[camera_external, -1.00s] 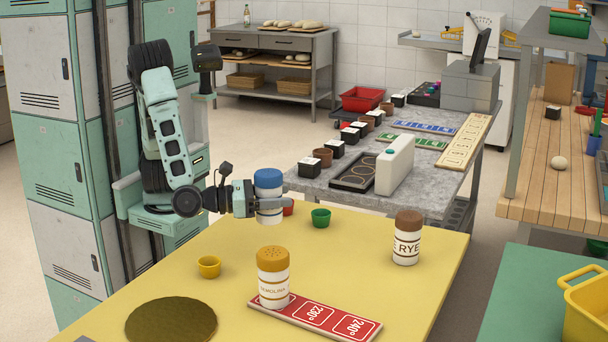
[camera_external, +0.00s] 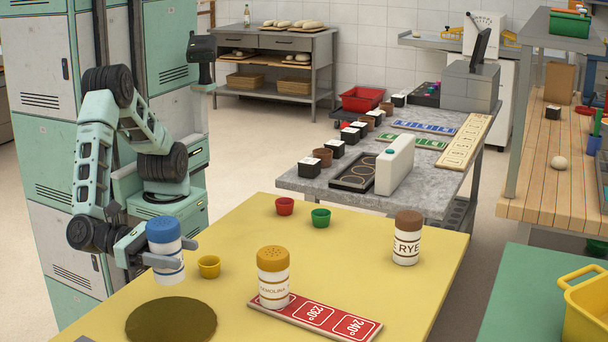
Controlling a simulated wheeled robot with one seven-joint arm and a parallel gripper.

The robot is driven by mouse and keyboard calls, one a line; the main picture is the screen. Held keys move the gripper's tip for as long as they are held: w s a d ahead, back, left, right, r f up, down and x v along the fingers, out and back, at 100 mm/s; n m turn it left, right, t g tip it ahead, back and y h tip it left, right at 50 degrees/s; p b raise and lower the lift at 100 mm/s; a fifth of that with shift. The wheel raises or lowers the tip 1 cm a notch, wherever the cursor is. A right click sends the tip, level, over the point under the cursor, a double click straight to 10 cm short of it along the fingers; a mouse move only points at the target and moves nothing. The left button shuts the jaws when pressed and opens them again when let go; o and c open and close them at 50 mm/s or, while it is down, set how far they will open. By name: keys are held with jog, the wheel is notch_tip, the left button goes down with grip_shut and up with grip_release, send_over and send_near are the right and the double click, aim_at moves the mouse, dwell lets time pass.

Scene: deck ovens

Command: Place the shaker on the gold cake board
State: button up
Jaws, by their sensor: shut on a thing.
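My gripper (camera_external: 176,247) is shut on a white shaker with a blue lid (camera_external: 165,250). The shaker is slightly tilted and appears held above the yellow table's left side, behind the gold cake board and just left of the yellow cup. The round gold cake board (camera_external: 171,322) lies bare at the front left of the table. A shaker with a yellow lid (camera_external: 273,278) stands on the left end of the red temperature strip (camera_external: 322,317). A brown-lidded shaker labelled RYE (camera_external: 407,238) stands at the right.
A small yellow cup (camera_external: 209,266) stands close to the held shaker. A red cup (camera_external: 285,206) and a green cup (camera_external: 320,217) stand at the table's back edge. The middle of the yellow table (camera_external: 345,262) is clear.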

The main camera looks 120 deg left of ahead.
aim_at(172, 280)
jog(key=f, duration=0.2)
jog(key=d+f, duration=0.1)
jog(key=f, duration=0.2)
jog(key=shift+s+d+f, duration=0.15)
jog(key=shift+s+f, duration=0.15)
jog(key=shift+f, duration=0.05)
jog(key=shift+f+b, duration=0.4)
jog(key=shift+f, duration=1.75)
jog(key=shift+f, duration=0.1)
jog(key=o, duration=1.1)
jog(key=shift+f, duration=0.1)
jog(key=shift+r, duration=0.25)
jog(key=s, duration=0.4)
jog(key=s+d, duration=0.1)
jog(key=s, duration=0.7)
jog(key=shift+d+f, duration=0.1)
jog(key=shift+d, duration=0.3)
